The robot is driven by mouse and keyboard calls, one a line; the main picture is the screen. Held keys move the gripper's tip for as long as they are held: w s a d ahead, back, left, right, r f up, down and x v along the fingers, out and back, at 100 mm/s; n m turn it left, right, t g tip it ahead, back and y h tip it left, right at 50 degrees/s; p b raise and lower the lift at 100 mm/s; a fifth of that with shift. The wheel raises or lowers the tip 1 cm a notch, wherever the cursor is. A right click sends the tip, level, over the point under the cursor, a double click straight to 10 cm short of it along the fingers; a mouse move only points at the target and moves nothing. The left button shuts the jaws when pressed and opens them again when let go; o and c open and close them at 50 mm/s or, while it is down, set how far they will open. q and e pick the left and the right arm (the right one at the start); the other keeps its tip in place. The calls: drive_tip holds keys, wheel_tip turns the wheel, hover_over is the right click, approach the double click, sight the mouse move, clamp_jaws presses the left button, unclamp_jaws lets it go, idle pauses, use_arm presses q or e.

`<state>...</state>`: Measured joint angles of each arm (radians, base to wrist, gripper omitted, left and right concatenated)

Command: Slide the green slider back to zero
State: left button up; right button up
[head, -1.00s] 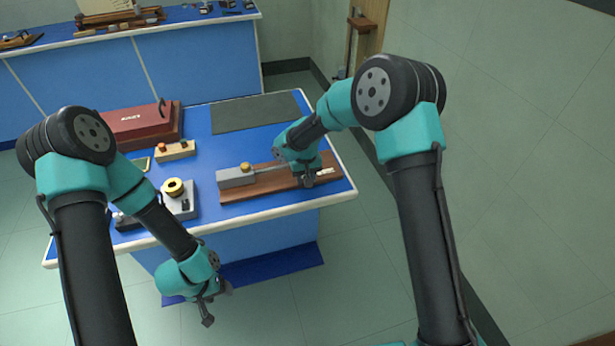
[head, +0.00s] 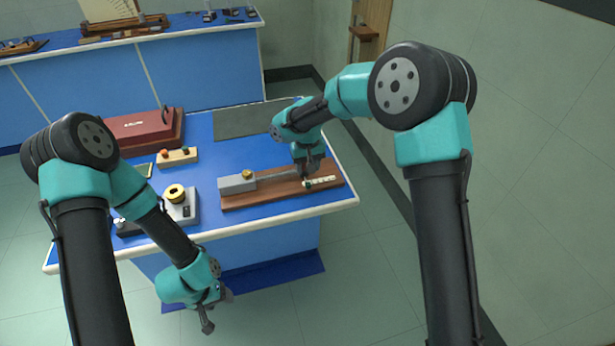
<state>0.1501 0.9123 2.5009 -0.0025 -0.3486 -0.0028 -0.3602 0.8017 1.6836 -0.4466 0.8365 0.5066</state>
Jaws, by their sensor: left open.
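A wooden board (head: 262,199) on the blue table carries a grey block with a brass knob (head: 237,183), a thin rail and a white marked strip (head: 321,182) at its right part. A small dark green piece, likely the green slider (head: 307,185), shows at the left end of the strip, partly hidden by my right gripper (head: 306,179). The gripper points down right at it; whether its jaws are open, or touch the piece, is too small to tell. My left gripper (head: 209,316) is open and empty, hanging low in front of the table's front edge.
A dark red case (head: 135,131), a small wooden block with knobs (head: 177,158) and a grey device with a yellow spool (head: 183,203) stand on the table's left side. A dark mat (head: 238,122) lies clear at the back. A wall bounds the right.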

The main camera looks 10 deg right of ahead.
wheel_tip(320, 180, up, 9)
idle(0.3)
drive_tip(key=shift+f, duration=0.15)
drive_tip(key=s+d+f+m+y, duration=0.1)
drive_tip(key=s+d+f+m, duration=0.1)
drive_tip(key=d+f, duration=0.65)
drive_tip(key=s+d+f+m+y, duration=0.1)
drive_tip(key=d+f+m, duration=0.3)
drive_tip(key=d, duration=0.8)
drive_tip(key=s+a+f+n+y, duration=0.1)
drive_tip(key=s+a+f, duration=0.1)
drive_tip(key=s+f, duration=0.8)
drive_tip(key=s+a+f+n, duration=0.1)
drive_tip(key=s+a+f, duration=0.1)
drive_tip(key=s+f, duration=0.8)
drive_tip(key=s, duration=0.6)
drive_tip(key=shift+s+a+t+y, duration=0.25)
drive_tip(key=shift+a+t+y, duration=0.15)
